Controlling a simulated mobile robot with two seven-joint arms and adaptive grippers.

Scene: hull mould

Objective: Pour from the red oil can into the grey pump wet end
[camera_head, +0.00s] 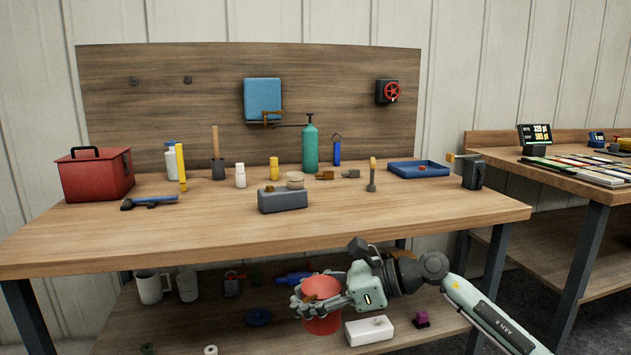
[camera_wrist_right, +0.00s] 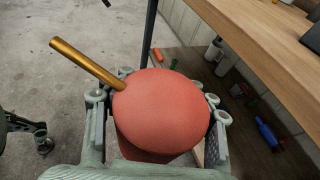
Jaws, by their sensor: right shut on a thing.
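My right gripper (camera_head: 322,308) is shut on the red oil can (camera_head: 321,325), in front of the workbench and below the level of its top. In the right wrist view the can's rounded red top (camera_wrist_right: 160,110) sits between the fingers, with a brass spout (camera_wrist_right: 88,64) pointing to the upper left. A grey block-shaped body (camera_head: 283,201), seemingly the pump wet end, stands near the middle of the bench top. A round beige part (camera_head: 295,181) shows just behind or on it; I cannot tell which. The can is well apart from this grey body.
The bench top (camera_head: 420,208) is clear along its front. The lower shelf holds jugs (camera_head: 150,288) and a white block (camera_head: 369,331).

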